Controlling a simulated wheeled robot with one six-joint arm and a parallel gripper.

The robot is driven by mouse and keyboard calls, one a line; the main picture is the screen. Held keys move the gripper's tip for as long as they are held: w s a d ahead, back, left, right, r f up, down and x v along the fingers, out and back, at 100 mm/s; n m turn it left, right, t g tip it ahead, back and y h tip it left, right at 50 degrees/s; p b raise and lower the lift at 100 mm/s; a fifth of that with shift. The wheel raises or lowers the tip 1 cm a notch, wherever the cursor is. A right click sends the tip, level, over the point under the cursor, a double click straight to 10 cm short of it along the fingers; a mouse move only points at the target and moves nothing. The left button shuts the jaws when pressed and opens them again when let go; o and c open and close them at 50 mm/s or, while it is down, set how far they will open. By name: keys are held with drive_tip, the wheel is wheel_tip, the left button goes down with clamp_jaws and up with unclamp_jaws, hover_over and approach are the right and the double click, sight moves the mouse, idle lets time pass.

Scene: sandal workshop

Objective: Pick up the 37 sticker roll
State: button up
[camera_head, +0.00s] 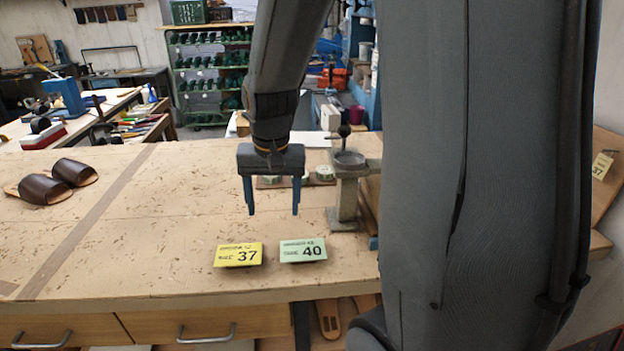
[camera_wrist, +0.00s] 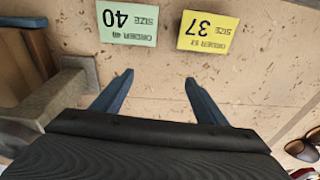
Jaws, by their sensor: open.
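Two small pale rolls sit on a wooden strip at the back of the bench in the head view, a left roll (camera_head: 271,180) partly hidden behind my gripper and a right roll (camera_head: 324,174) beside the metal stand. I cannot read a number on either, so I cannot tell which is the 37 sticker roll. My gripper (camera_head: 273,212) is open and empty, pointing down above the bench, in front of the left roll. In the wrist view its fingertips (camera_wrist: 159,77) are apart with only bare bench between them. No roll shows there.
A yellow size 37 card (camera_head: 238,255) and a green size 40 card (camera_head: 303,250) lie near the bench's front edge. A metal stand (camera_head: 346,195) stands right of my gripper. Brown sandals (camera_head: 72,174) lie at left. The bench middle-left (camera_head: 170,215) is clear.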

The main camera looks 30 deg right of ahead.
drive_tip(key=w+d+m+b, duration=0.4)
drive_tip(key=w+d+m, duration=0.6)
drive_tip(key=w+d, duration=0.25)
drive_tip(key=m+g+b, duration=0.2)
drive_tip(key=m+b, duration=0.1)
drive_tip(key=m, duration=0.5)
approach(325, 169)
drive_tip(key=shift+s+a+f, duration=0.35)
drive_tip(key=shift+s+a, duration=0.05)
drive_tip(key=shift+a, duration=0.15)
drive_tip(key=shift+d+f, duration=0.1)
drive_tip(key=shift+d, duration=0.2)
drive_tip(key=shift+f, duration=0.3)
drive_tip(key=shift+w+d+f+p, duration=0.15)
drive_tip(key=shift+f+p, duration=0.55)
drive_tip(key=shift+f, duration=0.95)
drive_tip(key=shift+w+d+f+p, duration=0.15)
drive_tip(key=shift+f+p, duration=0.55)
drive_tip(key=shift+f, duration=1)
drive_tip(key=shift+s, duration=0.1)
drive_tip(key=c, duration=1.1)
drive_tip(key=shift+c, duration=0.2)
drive_tip(key=shift+r, duration=0.1)
